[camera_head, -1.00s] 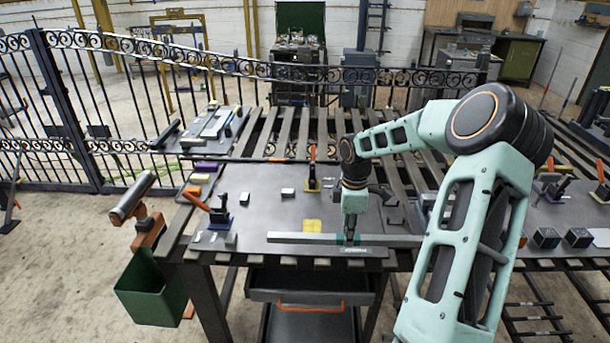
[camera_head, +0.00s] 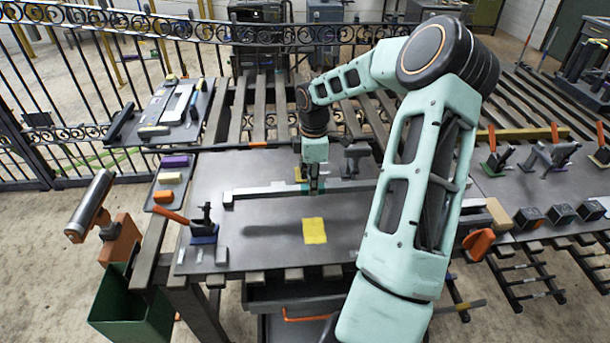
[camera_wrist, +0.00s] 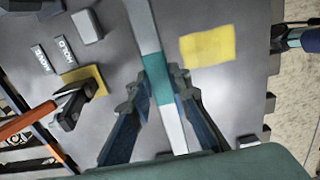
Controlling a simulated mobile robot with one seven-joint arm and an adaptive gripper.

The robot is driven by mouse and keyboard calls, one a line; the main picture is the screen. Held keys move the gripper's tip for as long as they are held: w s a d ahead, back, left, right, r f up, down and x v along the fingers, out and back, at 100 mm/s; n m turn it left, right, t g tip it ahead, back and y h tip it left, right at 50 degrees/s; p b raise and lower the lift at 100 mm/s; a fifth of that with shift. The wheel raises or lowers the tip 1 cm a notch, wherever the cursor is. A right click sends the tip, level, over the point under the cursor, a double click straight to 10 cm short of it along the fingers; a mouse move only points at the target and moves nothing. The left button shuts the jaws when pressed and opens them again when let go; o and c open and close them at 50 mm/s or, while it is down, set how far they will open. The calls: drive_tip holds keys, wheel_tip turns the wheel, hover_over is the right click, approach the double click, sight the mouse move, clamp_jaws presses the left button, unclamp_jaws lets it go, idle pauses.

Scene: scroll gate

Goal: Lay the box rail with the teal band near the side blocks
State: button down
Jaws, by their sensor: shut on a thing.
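A long pale grey box rail (camera_head: 258,190) runs left to right over the dark steel plate (camera_head: 270,262), apparently raised, with a shadow on the plate in front of it. In the wrist view the rail (camera_wrist: 144,25) has a teal band (camera_wrist: 158,91). My gripper (camera_head: 312,190) is shut on the rail at about the band; the fingers (camera_wrist: 160,112) stand on both sides of it. A small grey block (camera_wrist: 88,26) lies left of the rail in the wrist view. Small grey blocks (camera_head: 221,256) also stand at the plate's front left. My arm hides the rail's right part.
A yellow patch (camera_head: 314,231) lies on the plate in front of the rail. The plate's front middle is otherwise clear.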

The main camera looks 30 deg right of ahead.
drive_tip(key=b, duration=0.5)
hover_over(312, 209)
drive_tip(key=shift+w+f, duration=0.1)
drive_tip(key=shift+f, duration=2.4)
drive_tip(key=shift+d+f, duration=0.1)
drive_tip(key=shift+f, duration=0.4)
drive_tip(key=shift+f, duration=0.35)
drive_tip(key=c, duration=1.7)
unclamp_jaws()
wheel_tip(312, 209, up, 11)
drive_tip(key=shift+f, duration=0.1)
drive_tip(key=shift+r, duration=0.6)
